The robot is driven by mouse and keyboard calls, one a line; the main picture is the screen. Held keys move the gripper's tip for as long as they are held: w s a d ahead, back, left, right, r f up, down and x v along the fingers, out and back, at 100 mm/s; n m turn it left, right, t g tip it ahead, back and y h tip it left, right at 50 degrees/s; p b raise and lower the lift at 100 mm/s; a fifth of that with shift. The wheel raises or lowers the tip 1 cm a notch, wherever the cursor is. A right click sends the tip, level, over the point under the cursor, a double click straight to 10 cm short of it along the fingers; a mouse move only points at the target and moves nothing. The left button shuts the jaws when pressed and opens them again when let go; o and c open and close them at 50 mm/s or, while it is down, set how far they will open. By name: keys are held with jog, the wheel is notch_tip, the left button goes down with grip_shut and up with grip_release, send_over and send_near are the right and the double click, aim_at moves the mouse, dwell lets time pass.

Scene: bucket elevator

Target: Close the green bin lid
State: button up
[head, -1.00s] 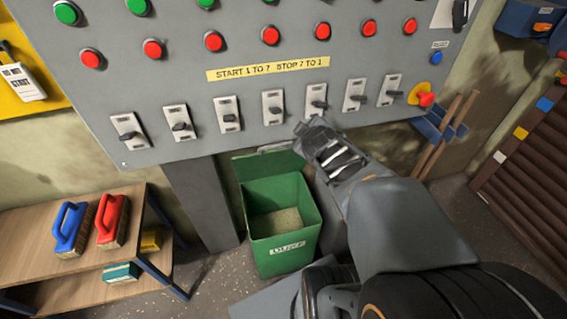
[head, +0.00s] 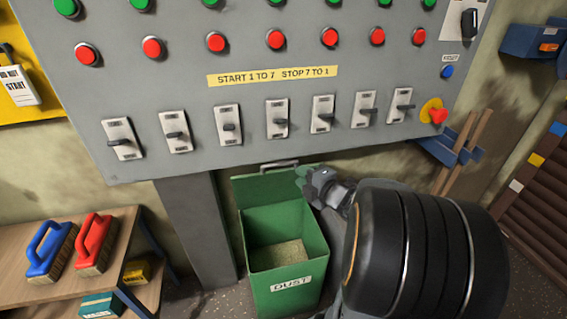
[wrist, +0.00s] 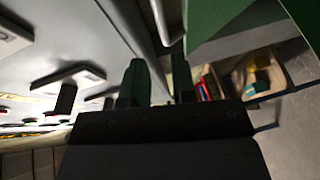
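The green bin (head: 285,247), labelled DUST, stands under the control panel with its top open and dusty material inside. Its green lid (head: 265,187) stands raised at the back, with a grey handle (head: 280,166) along its upper edge. My gripper (head: 303,177) is at the lid's upper right corner, close to the handle's right end; I cannot tell whether it touches. In the wrist view its two fingers (wrist: 158,85) are apart with nothing clearly between them. Green sheet, probably the lid or bin (wrist: 235,25), fills the upper right there. My arm hides the space right of the bin.
The grey panel (head: 250,100) with buttons and a row of switches hangs just above the lid. A grey post (head: 200,225) stands left of the bin. A wooden shelf (head: 110,225) holding a blue brush (head: 48,248) and a red brush (head: 95,245) is further left.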

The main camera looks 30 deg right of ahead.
aim_at(282, 165)
jog(key=b+x, duration=0.1)
jog(key=x, duration=0.8)
jog(key=shift+f, duration=0.2)
grip_shut()
